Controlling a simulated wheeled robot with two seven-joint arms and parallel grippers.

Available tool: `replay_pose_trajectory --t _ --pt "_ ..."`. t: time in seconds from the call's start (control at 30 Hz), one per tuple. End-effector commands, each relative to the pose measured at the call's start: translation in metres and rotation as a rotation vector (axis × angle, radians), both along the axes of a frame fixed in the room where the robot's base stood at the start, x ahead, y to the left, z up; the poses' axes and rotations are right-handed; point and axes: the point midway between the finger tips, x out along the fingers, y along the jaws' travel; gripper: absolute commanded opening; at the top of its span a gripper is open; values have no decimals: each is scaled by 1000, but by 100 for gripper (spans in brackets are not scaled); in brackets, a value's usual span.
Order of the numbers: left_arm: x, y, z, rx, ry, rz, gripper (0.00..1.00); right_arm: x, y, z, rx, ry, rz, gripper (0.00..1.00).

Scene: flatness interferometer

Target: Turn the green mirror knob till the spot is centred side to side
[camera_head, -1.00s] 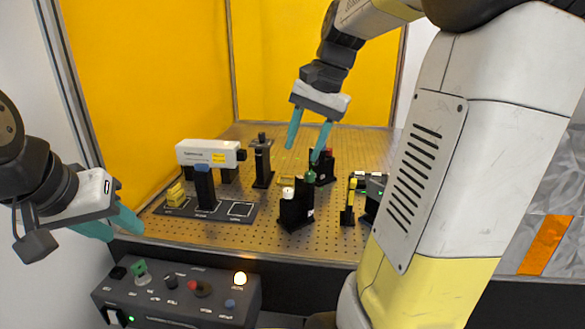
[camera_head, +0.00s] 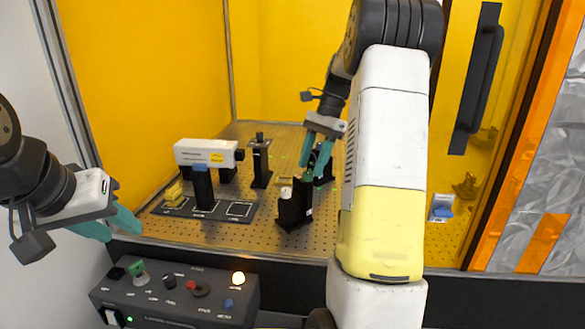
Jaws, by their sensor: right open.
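The green mirror knob (camera_head: 309,175) shows as a small green patch on top of a black mirror mount (camera_head: 294,209) on the perforated bench. My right gripper (camera_head: 313,169) is open, its teal fingers pointing down at the knob. I cannot tell whether the fingers touch the knob or stand around it. My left gripper (camera_head: 123,234) is open and empty at the lower left, above the control box and away from the mount. I cannot make out the light spot.
A white laser housing (camera_head: 207,153) and a dark stand (camera_head: 261,163) are left of the mount. The control box (camera_head: 175,296) is in front. Yellow panels enclose the bench (camera_head: 240,232). My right arm hides part of its right side.

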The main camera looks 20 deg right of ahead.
Motion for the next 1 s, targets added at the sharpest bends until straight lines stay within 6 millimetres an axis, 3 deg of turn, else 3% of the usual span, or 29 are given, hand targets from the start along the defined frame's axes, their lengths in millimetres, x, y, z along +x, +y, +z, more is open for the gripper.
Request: replay_pose_trajectory --t 0.2,0.47,0.7,0.87,1.0 --pt "0 0 0 0 0 0 37 -2 7 -16 0 0 1 46" --pt "0 0 0 0 0 0 37 -2 7 -17 0 -2 1 46" --pt "0 0 0 0 0 0 37 -2 7 -17 0 -2 1 0" --pt "0 0 0 0 0 0 37 -2 7 -17 0 -3 11 0" --pt "0 0 0 0 0 0 37 0 7 -17 -1 -2 139 0"
